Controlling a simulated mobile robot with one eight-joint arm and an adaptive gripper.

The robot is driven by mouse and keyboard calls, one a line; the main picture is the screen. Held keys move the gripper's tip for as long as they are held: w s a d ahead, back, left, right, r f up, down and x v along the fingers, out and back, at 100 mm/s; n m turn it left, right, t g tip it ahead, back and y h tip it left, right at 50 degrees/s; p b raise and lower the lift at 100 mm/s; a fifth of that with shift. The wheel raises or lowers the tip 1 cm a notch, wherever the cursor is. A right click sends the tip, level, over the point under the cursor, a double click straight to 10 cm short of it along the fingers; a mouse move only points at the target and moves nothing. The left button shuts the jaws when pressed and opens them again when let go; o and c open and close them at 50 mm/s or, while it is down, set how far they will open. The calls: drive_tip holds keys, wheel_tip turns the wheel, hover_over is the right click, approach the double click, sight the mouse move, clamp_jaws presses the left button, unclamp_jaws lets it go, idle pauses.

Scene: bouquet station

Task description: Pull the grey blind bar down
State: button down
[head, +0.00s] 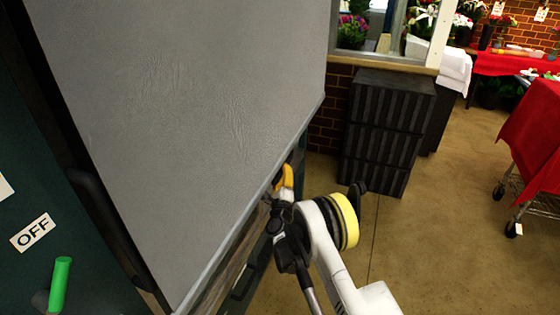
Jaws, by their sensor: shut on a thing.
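The grey blind (190,110) hangs as a large flat sheet across the upper left of the head view. The grey blind bar (229,244) runs slantwise along its lower edge. My gripper (285,181), with yellow fingertips, is at this bar, right of its middle in the picture. It is shut on the bar. The exact contact between fingertips and bar is small and partly hidden.
A dark green panel at left bears an OFF label (33,232) and a green handle (60,284). Stacked black crates (385,130) stand behind my arm. A wheeled rack with red cloth (535,135) is at right. Open floor (440,240) lies between.

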drive_tip(key=shift+a+f, duration=0.1)
drive_tip(key=shift+a, duration=0.05)
drive_tip(key=c, duration=1.6)
unclamp_jaws()
drive_tip(key=v, duration=0.7)
drive_tip(key=shift+s, duration=0.25)
